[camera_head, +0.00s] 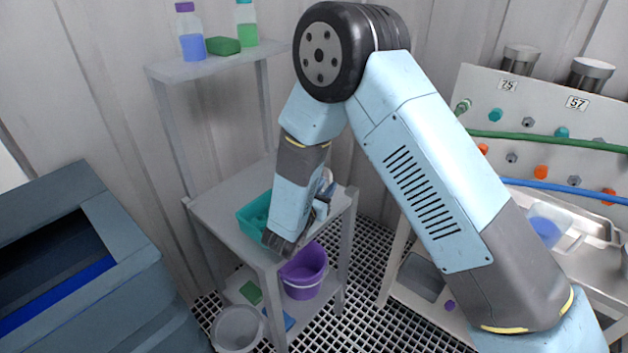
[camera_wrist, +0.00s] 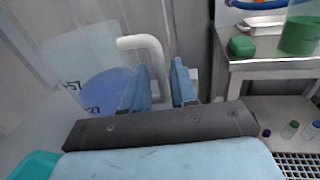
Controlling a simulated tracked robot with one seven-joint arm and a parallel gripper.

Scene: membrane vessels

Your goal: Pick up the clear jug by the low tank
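A clear jug (camera_wrist: 85,75) with blue liquid, a "57" mark and a white handle (camera_wrist: 152,45) fills the left of the wrist view. My gripper (camera_wrist: 160,80) is open, its two blue fingers apart. The handle's upright part shows in the gap between them, with no clear contact. In the head view my gripper (camera_head: 322,205) is above the grey shelf stand and mostly hides what is there. Another clear jug (camera_head: 546,226) with blue liquid stands in the metal tray at right. A large blue-grey tank (camera_head: 125,240) is at left.
A teal tray (camera_head: 250,213) sits on the stand (camera_head: 215,208) beside my gripper. Below are a purple bucket (camera_head: 304,272) and a clear bucket (camera_head: 238,328). The wrist view shows a bench (camera_wrist: 265,64) with a green sponge (camera_wrist: 242,46) and a green-filled vessel (camera_wrist: 299,35).

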